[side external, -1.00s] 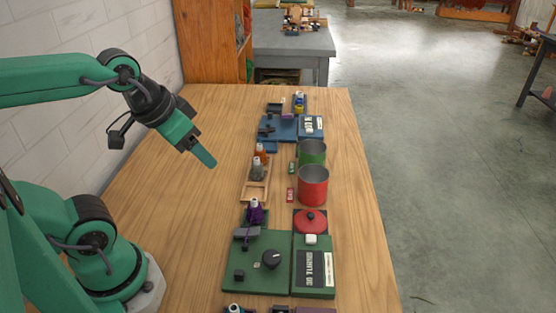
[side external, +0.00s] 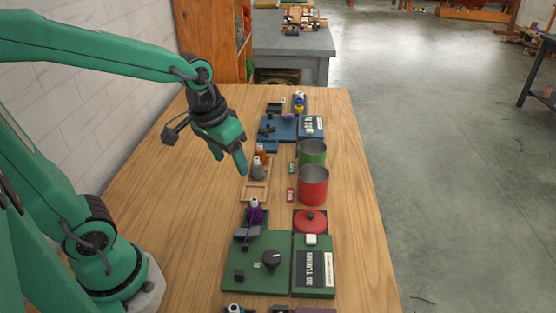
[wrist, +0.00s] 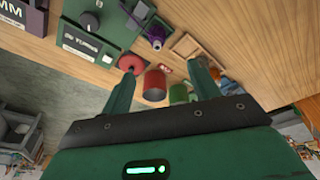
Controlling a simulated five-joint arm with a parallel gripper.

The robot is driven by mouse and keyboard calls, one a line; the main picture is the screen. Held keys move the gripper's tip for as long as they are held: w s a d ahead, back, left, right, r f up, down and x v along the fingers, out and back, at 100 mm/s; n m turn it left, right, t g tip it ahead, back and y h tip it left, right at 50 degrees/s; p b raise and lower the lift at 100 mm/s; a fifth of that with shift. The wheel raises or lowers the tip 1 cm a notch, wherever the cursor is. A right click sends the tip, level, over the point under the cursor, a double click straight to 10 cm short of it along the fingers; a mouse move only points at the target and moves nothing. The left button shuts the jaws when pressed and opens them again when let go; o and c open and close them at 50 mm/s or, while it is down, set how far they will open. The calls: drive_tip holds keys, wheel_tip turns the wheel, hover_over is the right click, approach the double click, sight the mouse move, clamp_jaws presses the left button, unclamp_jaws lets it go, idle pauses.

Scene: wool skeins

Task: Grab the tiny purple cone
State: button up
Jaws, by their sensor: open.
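A small purple cone (side external: 255,214) with a pale tip stands just behind the green board's grey block, left of the red lid. It also shows near the top of the wrist view (wrist: 156,36). My gripper (side external: 242,170) is open and empty in the air above the table, beyond the purple cone and near the wooden tray. In the wrist view the two fingers (wrist: 164,76) are spread apart, with the red can showing between them and the purple cone ahead of them.
A wooden tray (side external: 248,192) holds a grey cone (side external: 258,170) and an orange cone (side external: 262,152). Right of it stand a red can (side external: 313,188) and a green can (side external: 312,150). A red lid (side external: 310,221) and a green board (side external: 250,280) lie nearer.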

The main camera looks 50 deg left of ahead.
sight(254, 199)
drive_tip(key=w+f+g, duration=0.1)
drive_tip(key=f, duration=0.2)
drive_tip(key=w+f+n+g, duration=0.1)
drive_tip(key=w+f, duration=0.1)
drive_tip(key=f, duration=0.1)
drive_tip(key=w+f, duration=0.2)
drive_tip(key=f, duration=0.1)
drive_tip(key=shift+d+f+g, duration=0.2)
drive_tip(key=shift+g, duration=0.2)
drive_tip(key=shift+f, duration=1.3)
drive_tip(key=shift+f, duration=0.1)
drive_tip(key=shift+w+d+f, duration=0.1)
drive_tip(key=shift+f, duration=1.15)
drive_tip(key=shift+d+f, duration=0.1)
drive_tip(key=shift+f, duration=1.15)
drive_tip(key=shift+c, duration=0.4)
drive_tip(key=c, duration=1)
